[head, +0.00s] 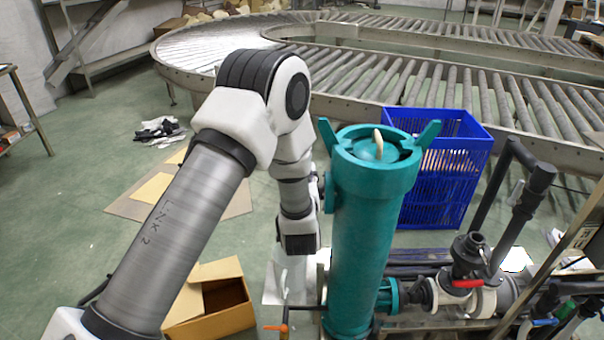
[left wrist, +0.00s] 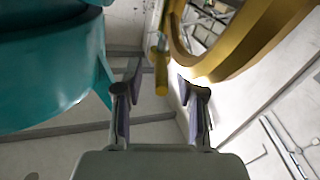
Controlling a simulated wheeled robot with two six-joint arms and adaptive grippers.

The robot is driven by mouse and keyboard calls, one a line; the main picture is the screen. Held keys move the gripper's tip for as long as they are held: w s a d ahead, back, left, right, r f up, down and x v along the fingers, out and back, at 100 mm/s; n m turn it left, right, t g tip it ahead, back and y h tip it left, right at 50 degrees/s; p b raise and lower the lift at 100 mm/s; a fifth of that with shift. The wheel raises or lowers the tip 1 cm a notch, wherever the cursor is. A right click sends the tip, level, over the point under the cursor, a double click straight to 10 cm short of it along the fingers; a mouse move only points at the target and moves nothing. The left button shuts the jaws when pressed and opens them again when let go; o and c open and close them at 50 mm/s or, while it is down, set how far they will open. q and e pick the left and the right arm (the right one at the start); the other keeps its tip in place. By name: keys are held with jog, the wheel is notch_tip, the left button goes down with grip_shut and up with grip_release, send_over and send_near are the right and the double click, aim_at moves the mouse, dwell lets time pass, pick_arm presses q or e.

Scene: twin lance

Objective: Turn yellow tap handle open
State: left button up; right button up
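A yellow bar with a rounded end (left wrist: 161,75), which looks like the tap handle, hangs in the left wrist view. My left gripper (left wrist: 160,92) is open, with one finger on each side of the bar's end. Gaps show between the bar and both fingers, and I cannot tell the depth between them. In the head view my left arm bends over and reaches down beside the teal cylinder; its fingertips and the yellow bar cannot be made out there. My right gripper is in neither view.
The teal cylinder (head: 360,240) stands right beside my left arm; its teal surface fills the wrist view's upper left. A large yellow curved part (left wrist: 250,45) is at the right there. An orange handle (head: 275,327), red valve handle (head: 467,284), blue crate (head: 430,185) and cardboard box (head: 215,310) are nearby.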

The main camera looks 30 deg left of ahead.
pick_arm(q)
jog(key=v, duration=1.2)
